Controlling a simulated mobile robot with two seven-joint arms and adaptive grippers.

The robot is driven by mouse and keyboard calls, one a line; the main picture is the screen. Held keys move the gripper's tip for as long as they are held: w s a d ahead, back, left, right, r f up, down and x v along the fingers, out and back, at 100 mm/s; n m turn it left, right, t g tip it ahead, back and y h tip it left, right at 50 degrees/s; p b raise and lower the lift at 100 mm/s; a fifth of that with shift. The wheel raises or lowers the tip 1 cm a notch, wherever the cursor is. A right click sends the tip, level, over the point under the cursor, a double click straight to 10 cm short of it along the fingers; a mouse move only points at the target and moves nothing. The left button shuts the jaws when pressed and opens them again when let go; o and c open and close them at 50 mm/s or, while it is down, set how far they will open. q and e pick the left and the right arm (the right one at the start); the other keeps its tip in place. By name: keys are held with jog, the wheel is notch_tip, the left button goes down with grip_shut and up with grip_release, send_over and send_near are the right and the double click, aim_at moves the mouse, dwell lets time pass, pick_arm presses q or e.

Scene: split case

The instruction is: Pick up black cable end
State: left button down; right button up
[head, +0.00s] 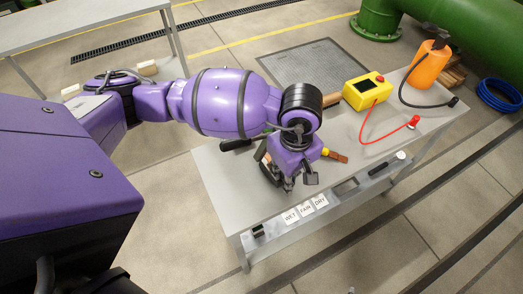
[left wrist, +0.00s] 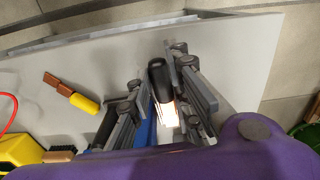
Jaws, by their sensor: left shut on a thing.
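The black cable (head: 408,101) runs from an orange bottle-shaped device (head: 429,65) at the table's far right. Its black end (head: 453,102) lies on the table near the right edge, well apart from my gripper. My left gripper (head: 290,180) is low over the table's left part. In the left wrist view, its fingers (left wrist: 160,110) are shut on a black, rounded-ended object (left wrist: 157,78) with a bright, pale part below it. I cannot tell exactly what this object is. The purple wrist hides part of it. My right gripper is not in view.
A yellow box (head: 366,91) has a red cable ending in a red plug (head: 413,122). WET, FAIR and DRY cards (head: 305,210) line the front edge.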

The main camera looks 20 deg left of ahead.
pick_arm(q)
jog(key=shift+s+d, duration=0.4)
jog(key=shift+d, duration=0.25)
jog(key=shift+s+d, duration=0.4)
jog(key=shift+d, duration=0.2)
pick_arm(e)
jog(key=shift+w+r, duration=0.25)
pick_arm(q)
jog(key=shift+r, duration=0.1)
notch_tip(320, 180, up, 5)
jog(key=shift+p, duration=1.2)
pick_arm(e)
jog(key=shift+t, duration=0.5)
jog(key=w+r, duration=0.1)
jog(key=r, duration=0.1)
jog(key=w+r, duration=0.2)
